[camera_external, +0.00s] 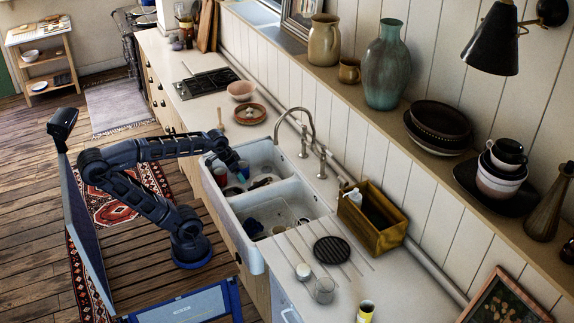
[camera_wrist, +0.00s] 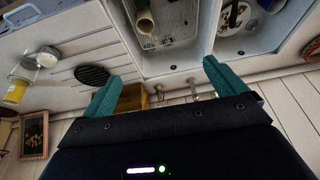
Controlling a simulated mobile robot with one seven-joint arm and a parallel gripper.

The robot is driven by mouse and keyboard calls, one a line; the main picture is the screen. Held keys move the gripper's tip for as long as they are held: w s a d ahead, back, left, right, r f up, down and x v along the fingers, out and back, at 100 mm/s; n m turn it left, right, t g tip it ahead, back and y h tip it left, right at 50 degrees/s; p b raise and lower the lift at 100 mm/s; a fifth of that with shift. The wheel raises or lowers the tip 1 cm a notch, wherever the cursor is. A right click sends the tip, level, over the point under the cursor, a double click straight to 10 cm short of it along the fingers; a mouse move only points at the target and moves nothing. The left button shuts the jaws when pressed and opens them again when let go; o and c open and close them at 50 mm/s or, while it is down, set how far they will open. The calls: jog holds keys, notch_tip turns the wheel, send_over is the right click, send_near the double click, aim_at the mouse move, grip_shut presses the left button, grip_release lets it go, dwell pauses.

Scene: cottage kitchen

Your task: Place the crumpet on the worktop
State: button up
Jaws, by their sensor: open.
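My gripper (camera_external: 236,170) is over the far basin of the white double sink (camera_external: 262,218). In the wrist view its two teal fingers (camera_wrist: 160,84) are spread wide with nothing between them. I cannot make out the crumpet for certain in either view. The far basin holds a pale plate (camera_wrist: 234,16) with dark, unclear items, partly hidden by my gripper in the external view. The pale worktop (camera_external: 390,290) runs along both sides of the sink.
A black round trivet (camera_external: 332,250), a small whitish round item (camera_external: 303,271), a glass (camera_external: 324,290) and a yellow cup (camera_external: 365,311) stand on the near worktop. The tap (camera_external: 305,128) rises behind the basins.

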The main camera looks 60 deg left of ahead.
jog(key=s, duration=0.1)
jog(key=s+d+f, duration=0.1)
jog(key=s, duration=0.1)
jog(key=shift+s+d+f, duration=0.2)
jog(key=shift+d, duration=0.2)
